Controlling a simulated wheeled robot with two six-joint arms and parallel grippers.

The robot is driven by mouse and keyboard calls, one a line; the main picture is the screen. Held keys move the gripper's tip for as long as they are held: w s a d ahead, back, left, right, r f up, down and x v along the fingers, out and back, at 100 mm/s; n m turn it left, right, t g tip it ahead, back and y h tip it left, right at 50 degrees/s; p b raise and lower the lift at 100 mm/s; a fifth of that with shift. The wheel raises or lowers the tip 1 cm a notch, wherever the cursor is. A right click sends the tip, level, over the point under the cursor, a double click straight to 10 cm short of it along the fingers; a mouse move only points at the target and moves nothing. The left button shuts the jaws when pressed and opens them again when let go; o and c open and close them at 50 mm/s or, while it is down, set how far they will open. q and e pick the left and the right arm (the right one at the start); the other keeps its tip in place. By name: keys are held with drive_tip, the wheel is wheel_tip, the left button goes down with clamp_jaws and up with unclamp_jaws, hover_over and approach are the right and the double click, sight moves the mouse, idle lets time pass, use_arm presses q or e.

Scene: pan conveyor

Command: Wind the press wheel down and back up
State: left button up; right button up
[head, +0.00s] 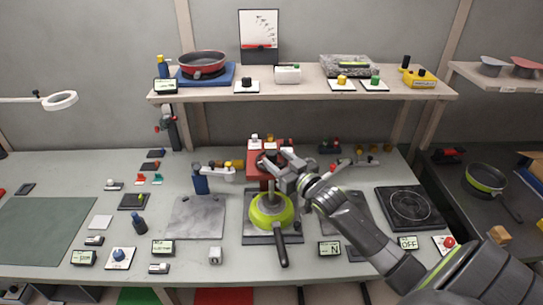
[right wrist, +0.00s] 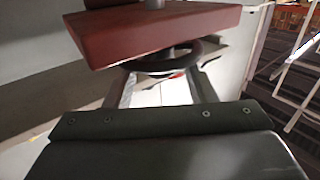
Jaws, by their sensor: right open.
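The red press head (head: 259,160) stands at the back middle of the bench in the head view. A green pan (head: 269,211) with a dark handle sits on a plate in front of and below it. My right gripper (head: 276,163) reaches in from the right at the press head and partly covers it. In the right wrist view the red block (right wrist: 150,32) is above, with a dark round wheel (right wrist: 172,60) below it. The open fingers of my right gripper (right wrist: 165,92) stand either side of the wheel's near part; contact cannot be told. My left gripper is not in view.
A blue post with a white arm (head: 201,182) stands left of the press. A grey plate (head: 197,218) lies below it, and a black hotplate (head: 408,207) is at the right. A shelf (head: 300,93) with a red pan (head: 203,64) runs above the bench.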

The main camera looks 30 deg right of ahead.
sight(275, 157)
drive_tip(key=shift+w+a, duration=0.1)
drive_tip(key=shift+w, duration=1.7)
drive_tip(key=shift+c, duration=0.3)
